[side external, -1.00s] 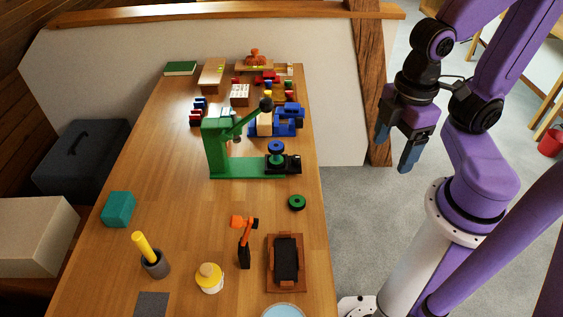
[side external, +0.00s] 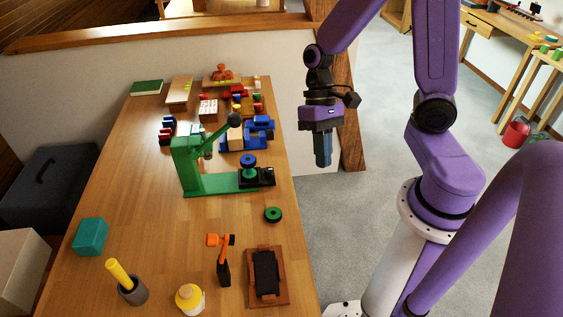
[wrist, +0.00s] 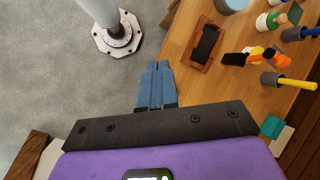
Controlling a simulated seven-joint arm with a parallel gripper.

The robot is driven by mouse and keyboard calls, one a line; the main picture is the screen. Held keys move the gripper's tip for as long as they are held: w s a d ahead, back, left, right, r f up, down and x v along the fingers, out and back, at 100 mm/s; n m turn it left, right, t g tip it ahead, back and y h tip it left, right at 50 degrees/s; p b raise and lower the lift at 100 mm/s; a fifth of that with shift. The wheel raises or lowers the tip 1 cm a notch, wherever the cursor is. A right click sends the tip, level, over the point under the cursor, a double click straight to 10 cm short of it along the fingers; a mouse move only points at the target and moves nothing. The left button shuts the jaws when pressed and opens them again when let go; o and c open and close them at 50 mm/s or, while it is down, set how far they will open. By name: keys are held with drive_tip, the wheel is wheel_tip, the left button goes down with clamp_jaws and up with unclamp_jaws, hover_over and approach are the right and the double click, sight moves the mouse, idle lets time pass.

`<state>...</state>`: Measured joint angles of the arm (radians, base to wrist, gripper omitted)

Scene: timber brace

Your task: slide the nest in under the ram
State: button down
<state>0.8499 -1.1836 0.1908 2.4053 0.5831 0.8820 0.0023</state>
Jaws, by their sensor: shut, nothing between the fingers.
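A green press (side external: 188,165) stands on the wooden table, with a long flat base reaching to the right. Its lever arm slopes up to a dark round knob (side external: 234,119). The ram (side external: 208,152) shows only as a small part under the press head. What looks like the nest, a black block (side external: 265,176), sits at the right end of the base, out from under the head. A blue and green round piece (side external: 248,162) stands on it or just beside it. My gripper (side external: 323,165) is shut and empty, pointing down to the right of the nest, beyond the table edge.
A loose green ring (side external: 273,214) lies in front of the base. A brown tray with a black pad (side external: 266,274), an orange-headed tool (side external: 222,262) and a yellow-topped jar (side external: 189,298) stand nearer. A blue device (side external: 258,131) and blocks stand behind.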

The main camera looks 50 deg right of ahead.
sight(248, 158)
drive_tip(key=w+d+f+m+t+y, duration=0.2)
drive_tip(key=w+d+f+m+t, duration=0.35)
drive_tip(key=d+m, duration=0.45)
drive_tip(key=w+d+f+m+t+y, duration=0.2)
drive_tip(key=w+d+f+m+t, duration=0.2)
drive_tip(key=w+d+f+m, duration=0.65)
drive_tip(key=a+f, duration=0.1)
drive_tip(key=a, duration=0.2)
drive_tip(key=a+f+m, duration=0.1)
drive_tip(key=a, duration=0.3)
drive_tip(key=w+a+f+m, duration=0.1)
drive_tip(key=a, duration=0.3)
drive_tip(key=shift+w+g, duration=0.1)
drive_tip(key=shift+g, duration=0.15)
drive_tip(key=shift+w+a, duration=0.3)
drive_tip(key=shift+a, duration=0.1)
drive_tip(key=shift+w+a, duration=0.1)
drive_tip(key=w+a, duration=0.8)
drive_tip(key=shift+w+a, duration=0.1)
drive_tip(key=shift+a, duration=0.05)
